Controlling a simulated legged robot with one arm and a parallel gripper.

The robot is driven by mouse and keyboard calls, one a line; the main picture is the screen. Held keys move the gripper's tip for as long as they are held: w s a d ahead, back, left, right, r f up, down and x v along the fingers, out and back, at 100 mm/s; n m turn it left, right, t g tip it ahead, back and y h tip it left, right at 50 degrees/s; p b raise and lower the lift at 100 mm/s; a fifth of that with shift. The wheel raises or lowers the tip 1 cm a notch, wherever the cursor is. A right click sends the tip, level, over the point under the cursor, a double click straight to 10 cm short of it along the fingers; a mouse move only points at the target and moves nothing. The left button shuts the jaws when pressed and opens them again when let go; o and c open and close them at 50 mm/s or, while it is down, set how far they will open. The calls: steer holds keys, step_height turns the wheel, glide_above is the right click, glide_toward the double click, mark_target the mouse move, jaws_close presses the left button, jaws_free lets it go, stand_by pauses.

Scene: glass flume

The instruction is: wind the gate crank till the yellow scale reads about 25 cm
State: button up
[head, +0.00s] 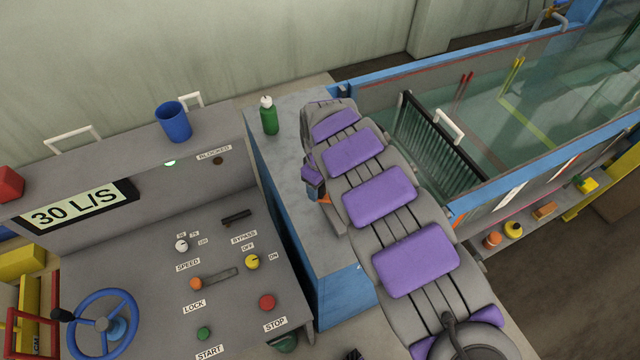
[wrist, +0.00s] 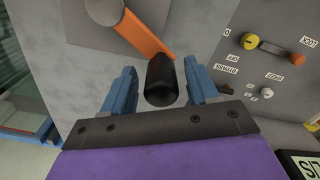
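The gate crank shows in the wrist view as an orange arm (wrist: 147,35) running from a grey hub (wrist: 103,10) to a black handle (wrist: 162,82). My gripper (wrist: 161,88) has one blue finger on each side of the handle, with narrow gaps visible, so it looks open around it. In the head view my gripper (head: 314,190) is over the grey cabinet top, beside a small piece of the orange crank arm (head: 325,198); my arm hides most of the crank. A yellow upright strip (head: 513,75), possibly the scale, stands at the flume; no reading is legible.
A green bottle (head: 269,116) stands on the cabinet top, with a blue cup (head: 173,122) further left. The control panel (head: 140,260) carries a blue handwheel (head: 104,325), several knobs and a "30 L/S" display (head: 76,206). The glass flume (head: 570,100) lies right.

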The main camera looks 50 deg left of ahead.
jaws_close()
stand_by(0.3)
steer(key=shift+w, duration=0.1)
steer(key=shift+w+a+b, duration=0.4)
steer(key=shift+w+a, duration=0.05)
stand_by(0.3)
jaws_free()
steer(key=shift+w, duration=0.1)
step_height(320, 180, up, 17)
steer(key=shift+a+r+b, duration=0.15)
steer(key=shift+b, duration=0.45)
